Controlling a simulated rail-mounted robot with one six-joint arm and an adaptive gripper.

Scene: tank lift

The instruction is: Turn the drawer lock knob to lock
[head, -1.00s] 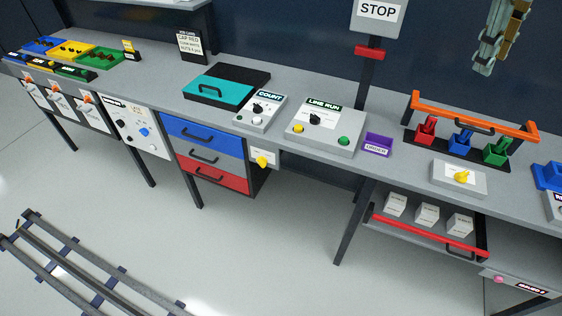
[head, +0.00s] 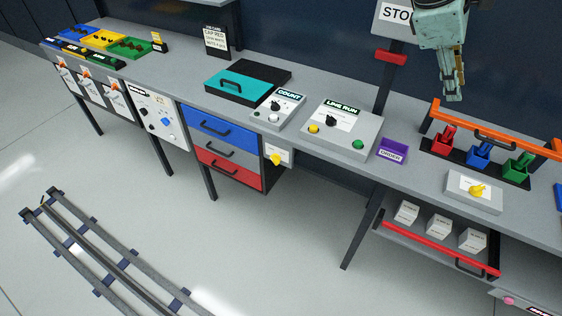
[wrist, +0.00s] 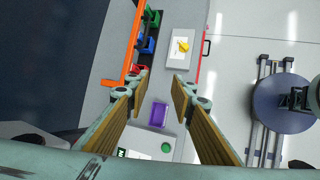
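A yellow knob (head: 276,159) sits on a small white plate (head: 286,152) at the right side of the drawer stack (head: 222,150). Another yellow knob (head: 478,190) sits on a grey box (head: 455,197) on the bench above the red-fronted drawer (head: 430,246); it also shows in the wrist view (wrist: 183,47). I cannot tell from labels which knob is the drawer lock. My gripper (head: 453,95) hangs high over the bench, near the STOP sign, apart from both knobs. In the wrist view my gripper (wrist: 160,80) has its fingers apart with nothing between them.
An orange rail (head: 490,128) stands over red, blue and green holders. A purple tray (head: 392,150) and the LINE RUN box (head: 345,130) lie on the bench to their left. The STOP sign post (head: 385,85) rises behind. The floor in front is open, with rails (head: 105,255).

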